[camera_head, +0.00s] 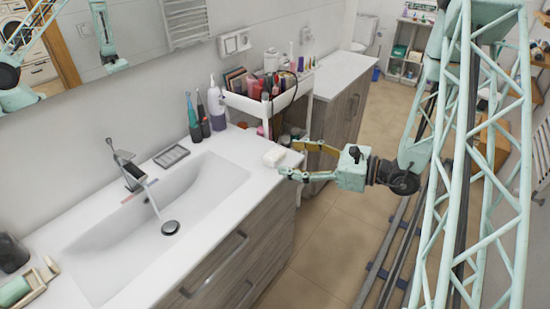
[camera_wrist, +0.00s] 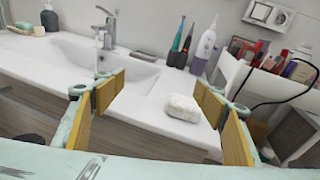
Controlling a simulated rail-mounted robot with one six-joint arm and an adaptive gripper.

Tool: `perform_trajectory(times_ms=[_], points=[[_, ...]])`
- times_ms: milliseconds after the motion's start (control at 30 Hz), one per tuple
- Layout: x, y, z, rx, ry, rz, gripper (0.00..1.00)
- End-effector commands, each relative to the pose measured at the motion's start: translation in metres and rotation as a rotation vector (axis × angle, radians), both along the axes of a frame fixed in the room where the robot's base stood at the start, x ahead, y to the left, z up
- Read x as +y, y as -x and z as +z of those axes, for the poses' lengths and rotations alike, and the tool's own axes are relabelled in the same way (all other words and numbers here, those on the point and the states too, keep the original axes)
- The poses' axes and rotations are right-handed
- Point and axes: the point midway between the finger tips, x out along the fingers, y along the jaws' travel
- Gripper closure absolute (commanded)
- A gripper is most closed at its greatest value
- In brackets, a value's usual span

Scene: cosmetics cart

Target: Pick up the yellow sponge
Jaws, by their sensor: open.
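A small pale, off-white block with rounded edges (camera_head: 273,156) lies on the right end of the white counter, near its front corner. It also shows in the wrist view (camera_wrist: 183,108), right of centre between my fingers. I cannot tell whether it is the sponge; it looks whiter than yellow, and no clearly yellow sponge shows. My gripper (camera_head: 291,160) is open and empty, just right of the block and facing it. In the wrist view my gripper (camera_wrist: 168,97) has its yellow-padded fingers spread wide, with the block beyond them, nearer the right finger.
The sink basin (camera_head: 205,185) with a running tap (camera_head: 128,172) is left of the block. Toothbrushes (camera_head: 193,120) and a white bottle (camera_head: 215,101) stand behind it. The cosmetics cart (camera_head: 258,105) is beyond the counter's end. Floor (camera_head: 325,240) is clear in front.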

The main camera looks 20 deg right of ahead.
Motion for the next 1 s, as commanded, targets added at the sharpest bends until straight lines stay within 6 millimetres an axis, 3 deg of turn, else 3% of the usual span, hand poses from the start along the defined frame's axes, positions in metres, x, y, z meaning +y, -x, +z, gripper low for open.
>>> perform_trajectory(times_ms=[200, 400, 1000], points=[[-0.035, -0.014, -0.039, 0.04, -0.044, -0.118, 0.36], [-0.055, -0.02, -0.061, 0.061, -0.063, -0.185, 0.36], [-0.061, -0.022, -0.069, 0.067, -0.07, -0.209, 0.36]])
